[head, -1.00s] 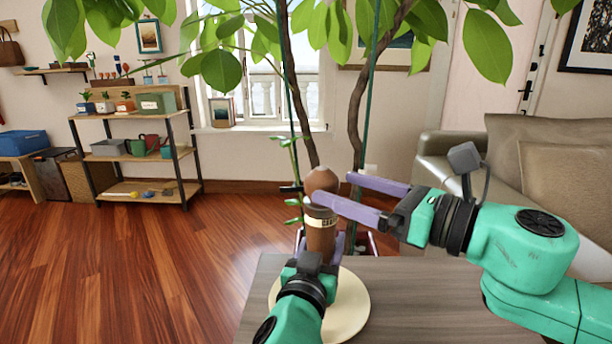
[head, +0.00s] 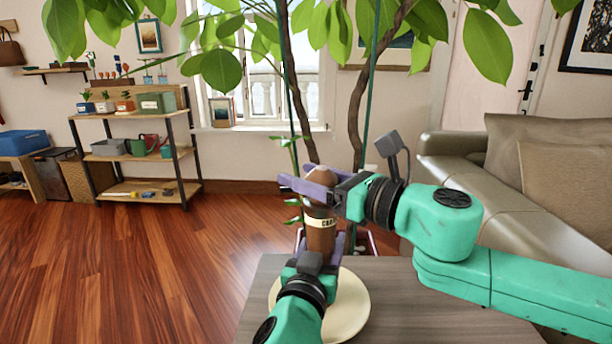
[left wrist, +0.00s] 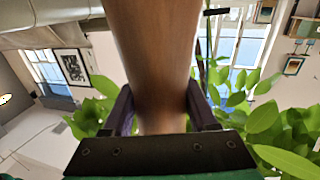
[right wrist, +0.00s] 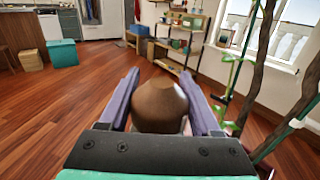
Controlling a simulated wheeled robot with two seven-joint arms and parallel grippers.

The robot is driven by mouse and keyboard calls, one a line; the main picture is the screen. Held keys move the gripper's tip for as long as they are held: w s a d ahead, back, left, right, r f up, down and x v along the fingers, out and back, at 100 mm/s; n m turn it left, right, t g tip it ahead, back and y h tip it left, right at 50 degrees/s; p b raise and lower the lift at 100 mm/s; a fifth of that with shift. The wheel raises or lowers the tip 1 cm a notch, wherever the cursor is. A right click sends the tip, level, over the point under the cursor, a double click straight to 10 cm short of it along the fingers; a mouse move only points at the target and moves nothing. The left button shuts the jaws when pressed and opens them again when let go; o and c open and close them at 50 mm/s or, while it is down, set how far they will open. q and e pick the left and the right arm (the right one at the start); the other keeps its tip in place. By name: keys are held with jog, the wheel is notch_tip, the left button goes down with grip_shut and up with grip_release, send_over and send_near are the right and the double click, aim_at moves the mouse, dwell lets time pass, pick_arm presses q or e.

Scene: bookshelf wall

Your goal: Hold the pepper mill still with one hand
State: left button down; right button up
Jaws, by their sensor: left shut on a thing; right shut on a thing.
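The brown pepper mill (head: 321,238) stands upright over a round cream plate (head: 354,305) on the table, with a pale label band below its rounded head. My left gripper (head: 322,250) is shut on its lower body; the left wrist view shows the brown body (left wrist: 155,60) between the two fingers. My right gripper (head: 310,183) is shut on the head at the top, with purple fingers on both sides. The right wrist view shows the rounded head (right wrist: 159,103) between the fingers. The mill's base is hidden behind my left gripper.
The grey wooden table (head: 420,300) is bare to the right of the plate. A leafy potted plant (head: 355,120) rises just behind the mill, its stems close to my right gripper. A sofa (head: 470,170) stands at the right, and a shelf (head: 135,150) stands far back left.

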aim_at(324, 173)
jog(key=shift+t, duration=0.3)
jog(key=m+t+h, duration=0.2)
jog(key=h, duration=0.1)
jog(key=m+t+h, duration=0.1)
jog(key=shift+w+d+m+t, duration=0.2)
jog(key=shift+w+m+t, duration=0.1)
jog(key=shift+m, duration=0.1)
jog(key=m+h, duration=0.1)
jog(key=m+t+h, duration=0.1)
jog(key=t+h, duration=0.1)
jog(key=shift+w+d+m+h, duration=0.15)
jog(key=shift+d+m+h, duration=0.1)
jog(key=shift+m+h, duration=0.15)
jog(key=m+h, duration=0.1)
jog(key=h, duration=0.1)
jog(key=d+m+t+h, duration=0.1)
jog(key=m+h, duration=0.1)
jog(key=h, duration=0.1)
jog(key=shift+w+h, duration=0.1)
jog(key=shift+h, duration=0.2)
jog(key=shift+d+m+h, duration=0.25)
jog(key=shift+m+h, duration=0.5)
jog(key=shift+h, duration=0.3)
jog(key=shift+d+m+h, duration=0.2)
jog(key=shift+m+h, duration=0.55)
jog(key=shift+h, duration=0.3)
jog(key=o, duration=1.4)
